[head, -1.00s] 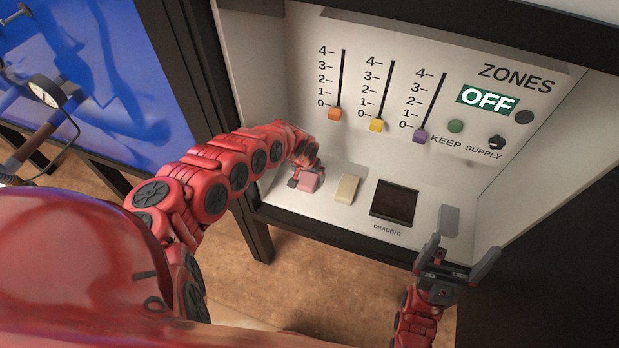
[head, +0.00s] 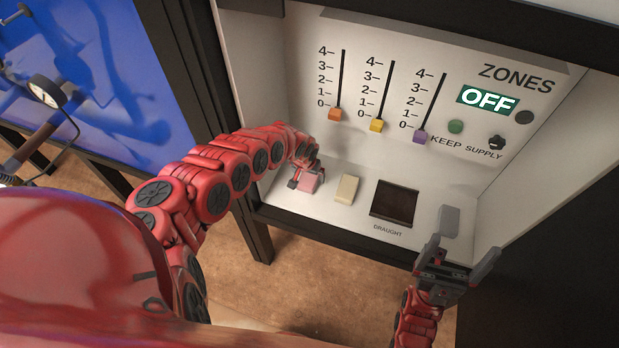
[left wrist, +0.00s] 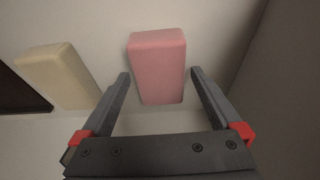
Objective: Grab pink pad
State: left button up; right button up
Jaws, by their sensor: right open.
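The pink pad (head: 309,181) is a small block on the pale lower ledge of the cabinet, at its left end. It also shows in the left wrist view (left wrist: 157,66). My left gripper (left wrist: 160,76) is open, with one finger on each side of the pad's near end. There are gaps between the fingers and the pad, and the far part of the pad lies beyond the fingertips. In the head view my left arm partly hides the pad. My right gripper (head: 468,250) is open and empty at the ledge's right front, near a grey pad (head: 449,220).
A cream pad (head: 347,189) sits right of the pink one, then a dark square panel (head: 394,203) marked DRAUGHT. Sliders with orange (head: 335,114), yellow (head: 376,126) and purple (head: 419,137) knobs stand at 0 on the back panel. The display (head: 487,100) reads OFF. A side wall stands close left.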

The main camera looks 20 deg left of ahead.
pick_arm(q)
jog(key=c, duration=1.2)
jog(key=shift+o, duration=0.2)
jog(key=shift+r, duration=0.15)
